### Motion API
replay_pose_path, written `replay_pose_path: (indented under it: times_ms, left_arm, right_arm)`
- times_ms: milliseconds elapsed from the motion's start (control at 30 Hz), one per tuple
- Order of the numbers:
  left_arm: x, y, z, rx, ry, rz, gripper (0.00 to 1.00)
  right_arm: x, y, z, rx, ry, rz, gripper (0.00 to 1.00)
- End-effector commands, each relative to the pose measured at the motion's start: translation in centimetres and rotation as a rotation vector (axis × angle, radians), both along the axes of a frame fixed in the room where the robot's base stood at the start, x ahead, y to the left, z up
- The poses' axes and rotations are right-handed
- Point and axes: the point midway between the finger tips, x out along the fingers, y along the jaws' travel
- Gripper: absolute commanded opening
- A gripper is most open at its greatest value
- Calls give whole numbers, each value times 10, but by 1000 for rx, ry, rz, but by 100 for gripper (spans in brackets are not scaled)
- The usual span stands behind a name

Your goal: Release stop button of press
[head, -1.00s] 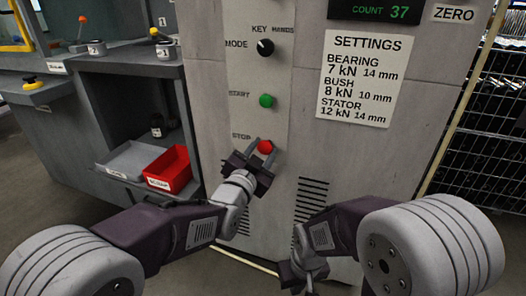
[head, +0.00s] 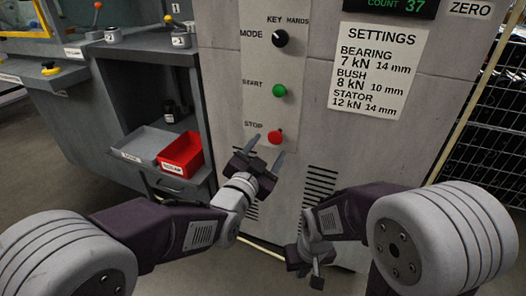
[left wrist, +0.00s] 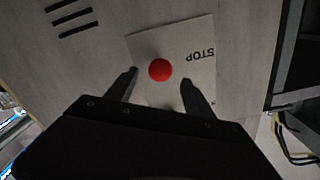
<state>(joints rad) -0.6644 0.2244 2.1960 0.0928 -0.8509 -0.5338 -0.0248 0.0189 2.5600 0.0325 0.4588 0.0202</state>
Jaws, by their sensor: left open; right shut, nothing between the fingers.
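The red stop button (head: 275,137) sits on the press's control strip beside the STOP label, and it also shows in the left wrist view (left wrist: 160,70). My left gripper (head: 266,152) is open just below and in front of the button. In the left wrist view its two fingers (left wrist: 155,88) point toward the panel, with the button between and slightly beyond their tips. I see no finger touching the button. My right gripper (head: 318,276) is shut and empty, low in front of the press and apart from it.
Above the stop button are a green start button (head: 279,91) and a black mode knob (head: 280,38). A settings sheet (head: 379,68) is on the press front. A red bin (head: 181,155) and a grey bin (head: 146,143) stand at left. A wire fence (head: 492,130) is at right.

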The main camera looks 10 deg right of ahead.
Motion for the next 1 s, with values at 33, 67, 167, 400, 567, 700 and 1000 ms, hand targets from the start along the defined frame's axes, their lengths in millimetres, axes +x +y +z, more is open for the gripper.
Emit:
replay_pose_path:
  times_ms: [33, 67, 167, 400, 567, 700, 1000]
  left_arm:
    - [-9, 6, 5, 2, 2, -1, 61]
    - [-15, 10, 5, 2, 2, -1, 61]
    - [-29, 19, 1, 0, 0, 0, 61]
    - [-41, 28, 0, 0, 0, 1, 61]
    - [-41, 28, 0, 0, 0, 1, 61]
    - [-40, 28, 0, 0, 0, 1, 61]
    - [19, 158, 70, 19, 41, 297, 61]
  right_arm:
    - [0, 0, 10, 0, 0, 0, 0]
    - [0, 0, 12, 0, 0, 0, 0]
    - [0, 0, 12, 0, 0, 0, 0]
    - [0, 0, 11, 0, 0, 0, 0]
    - [0, 0, 11, 0, 0, 0, 0]
    - [0, 0, 11, 0, 0, 0, 0]
    - [0, 0, 88, 0, 0, 0, 0]
